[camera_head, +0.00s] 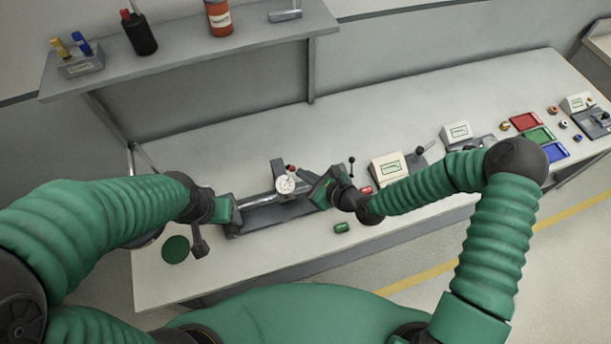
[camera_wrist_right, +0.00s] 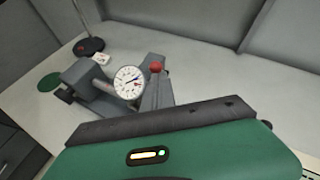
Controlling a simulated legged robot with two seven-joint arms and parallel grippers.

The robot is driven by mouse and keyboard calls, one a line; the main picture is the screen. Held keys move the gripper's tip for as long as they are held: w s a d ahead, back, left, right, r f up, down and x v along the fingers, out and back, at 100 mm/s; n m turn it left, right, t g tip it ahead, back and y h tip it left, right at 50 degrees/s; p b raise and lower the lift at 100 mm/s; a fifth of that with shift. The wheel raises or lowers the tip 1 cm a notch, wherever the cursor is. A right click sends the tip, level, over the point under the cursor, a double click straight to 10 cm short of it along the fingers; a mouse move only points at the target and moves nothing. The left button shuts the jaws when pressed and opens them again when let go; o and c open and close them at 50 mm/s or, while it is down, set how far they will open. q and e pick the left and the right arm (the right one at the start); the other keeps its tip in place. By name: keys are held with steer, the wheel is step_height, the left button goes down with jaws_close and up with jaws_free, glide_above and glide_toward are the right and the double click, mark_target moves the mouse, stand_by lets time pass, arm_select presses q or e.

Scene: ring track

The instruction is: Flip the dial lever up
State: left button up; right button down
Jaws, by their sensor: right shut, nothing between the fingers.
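A round white dial (camera_head: 285,184) sits on a grey fixture (camera_head: 262,218) on the bench. A small red knob (camera_head: 292,168), apparently the dial lever's end, shows just above the dial. The wrist view shows the dial (camera_wrist_right: 129,81) with the red knob (camera_wrist_right: 156,67) at its upper right; the lever's angle is hard to tell. My right gripper (camera_head: 316,192) is shut and empty, just right of the dial; I cannot tell whether it touches the lever. My left gripper (camera_head: 226,210) is at the fixture's left end; its fingers are unclear.
A green cylinder (camera_head: 342,227) lies in front of the fixture. A green disc (camera_head: 176,249) is at the left. White boxes (camera_head: 388,167), a black-knobbed lever and coloured trays (camera_head: 526,121) stand to the right. A shelf (camera_head: 190,55) with bottles is above the back. The front strip of bench is mostly clear.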

steer(key=w+a+r+m+g+h+p, duration=0.1)
steer(key=w+a+r+g+h+p, duration=0.1)
steer(key=w+g+p, duration=0.3)
steer(key=r+g+h+p, duration=0.1)
steer(key=p, duration=0.2)
steer(key=shift+w+r+m+p, duration=0.15)
steer(key=shift+m+p, duration=0.15)
steer(key=shift+r, duration=0.1)
steer(key=shift+d+r+p, duration=0.15)
steer(key=shift+r+p, duration=0.6)
